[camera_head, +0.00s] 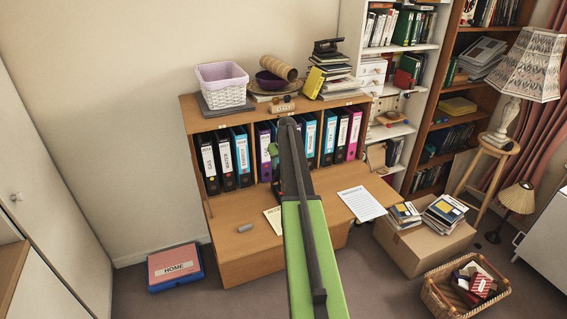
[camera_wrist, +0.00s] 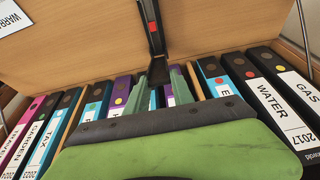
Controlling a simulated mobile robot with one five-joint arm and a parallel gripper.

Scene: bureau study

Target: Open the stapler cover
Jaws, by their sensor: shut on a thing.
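A row of binders (camera_head: 226,158) stands in the bureau (camera_head: 225,215) close around my gripper. A grey cylinder (camera_head: 245,228) and a paper sheet (camera_head: 361,203) lie on its desk top. Above are a basket (camera_head: 222,85) and stacked books (camera_head: 333,85). A cardboard box (camera_head: 410,249) stands right.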

